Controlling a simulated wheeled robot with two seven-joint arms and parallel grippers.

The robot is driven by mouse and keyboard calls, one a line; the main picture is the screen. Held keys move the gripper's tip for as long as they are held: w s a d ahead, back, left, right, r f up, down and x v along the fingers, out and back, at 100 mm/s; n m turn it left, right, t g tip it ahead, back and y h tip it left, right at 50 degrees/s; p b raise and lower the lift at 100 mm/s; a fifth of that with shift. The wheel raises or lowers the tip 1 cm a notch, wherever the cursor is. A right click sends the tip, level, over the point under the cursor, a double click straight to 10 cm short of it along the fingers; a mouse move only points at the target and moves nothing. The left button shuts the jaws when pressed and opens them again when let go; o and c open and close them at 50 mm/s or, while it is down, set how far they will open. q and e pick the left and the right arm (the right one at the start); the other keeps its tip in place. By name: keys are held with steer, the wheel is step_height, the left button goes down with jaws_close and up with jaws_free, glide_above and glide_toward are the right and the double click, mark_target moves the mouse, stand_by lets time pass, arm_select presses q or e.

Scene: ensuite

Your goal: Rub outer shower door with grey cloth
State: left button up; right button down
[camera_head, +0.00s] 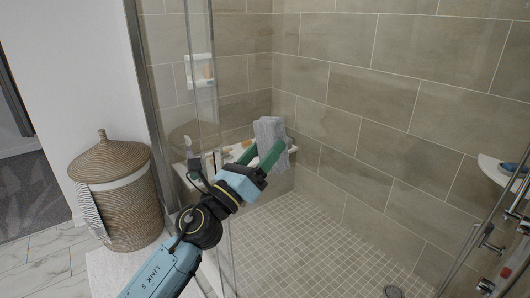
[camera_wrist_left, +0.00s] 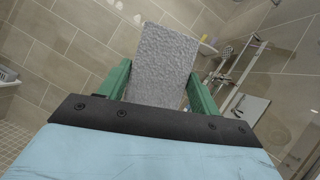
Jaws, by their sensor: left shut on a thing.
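The grey cloth (camera_head: 271,138) is held up at the tip of my left gripper (camera_head: 273,152), which comes in from the left in the head view. In the left wrist view the cloth (camera_wrist_left: 161,68) stands between the two green fingers of the left gripper (camera_wrist_left: 160,88), which are shut on it. The glass shower door panel (camera_head: 208,110) is behind and left of the gripper, with a metal frame along its left side. I cannot tell whether the cloth touches any glass. My right gripper is not in view.
A wicker basket (camera_head: 122,205) with a lid stands left of the shower. A ledge with items (camera_head: 232,152) is behind the cloth. A white corner shelf (camera_head: 502,172) and metal door fittings (camera_head: 483,236) are at right. The tiled shower floor (camera_head: 320,245) is clear.

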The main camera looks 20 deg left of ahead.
arm_select(q)
steer(key=shift+s+a, duration=0.9)
steer(key=shift+s, duration=0.25)
steer(key=shift+s+a, duration=0.9)
steer(key=shift+s, duration=0.25)
steer(key=shift+s+a, duration=0.9)
steer(key=shift+s, duration=0.25)
